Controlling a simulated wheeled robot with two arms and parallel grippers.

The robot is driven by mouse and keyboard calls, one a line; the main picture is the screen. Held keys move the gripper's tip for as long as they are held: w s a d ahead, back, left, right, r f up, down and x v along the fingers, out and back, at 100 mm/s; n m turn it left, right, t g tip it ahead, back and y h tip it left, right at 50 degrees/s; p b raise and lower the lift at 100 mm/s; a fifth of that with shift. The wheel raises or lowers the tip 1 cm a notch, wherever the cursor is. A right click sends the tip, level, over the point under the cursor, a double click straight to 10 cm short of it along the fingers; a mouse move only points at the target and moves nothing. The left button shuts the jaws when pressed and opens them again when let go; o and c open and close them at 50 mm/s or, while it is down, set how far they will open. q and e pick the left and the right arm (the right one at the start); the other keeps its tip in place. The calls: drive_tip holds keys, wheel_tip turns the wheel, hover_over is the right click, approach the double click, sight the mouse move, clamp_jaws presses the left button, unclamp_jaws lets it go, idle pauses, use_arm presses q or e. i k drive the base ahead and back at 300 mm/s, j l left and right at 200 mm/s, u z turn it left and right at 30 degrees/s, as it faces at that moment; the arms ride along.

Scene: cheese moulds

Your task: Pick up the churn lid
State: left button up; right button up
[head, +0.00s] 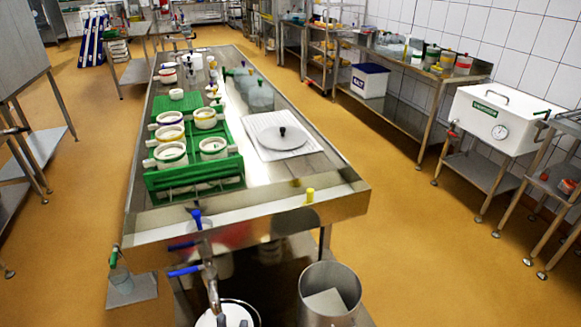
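A round grey lid with a black knob, which looks like the churn lid (270,142), lies flat on a white ribbed tray (259,121) on the steel table. The knob points up and nothing covers it. I cannot make out either of my grippers in the head view, and nothing touches the lid.
On the steel table (265,190), a green rack (193,180) with several white moulds stands left of the lid. Small coloured-handled valves line the table. An open metal can (329,302) stands below the near edge. A white box (494,118) stands at right. Floor is clear right of the table.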

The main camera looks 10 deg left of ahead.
sight(282, 137)
drive_tip(key=l, duration=0.35)
drive_tip(key=l+z, duration=0.25)
drive_tip(key=z, duration=0.15)
drive_tip(key=l+z, duration=0.25)
drive_tip(key=z, duration=0.15)
drive_tip(key=i+l+z, duration=0.15)
drive_tip(key=z, duration=0.2)
drive_tip(key=i+l+z, duration=0.25)
drive_tip(key=z, duration=0.2)
drive_tip(key=i+z, duration=0.4)
drive_tip(key=i+u, duration=0.4)
drive_tip(key=i, duration=0.15)
drive_tip(key=i+l+u, duration=0.35)
drive_tip(key=i, duration=0.15)
drive_tip(key=i+j+u, duration=0.2)
drive_tip(key=i+u, duration=0.2)
drive_tip(key=i+j+u, duration=0.1)
drive_tip(key=i+u, duration=0.75)
drive_tip(key=i+l+u, duration=0.15)
drive_tip(key=i+u, duration=0.4)
drive_tip(key=u, duration=0.25)
drive_tip(key=i+u, duration=0.2)
drive_tip(key=u, duration=0.2)
drive_tip(key=i+u, duration=0.2)
drive_tip(key=u, duration=0.2)
drive_tip(key=i+u, duration=0.15)
drive_tip(key=u, duration=0.25)
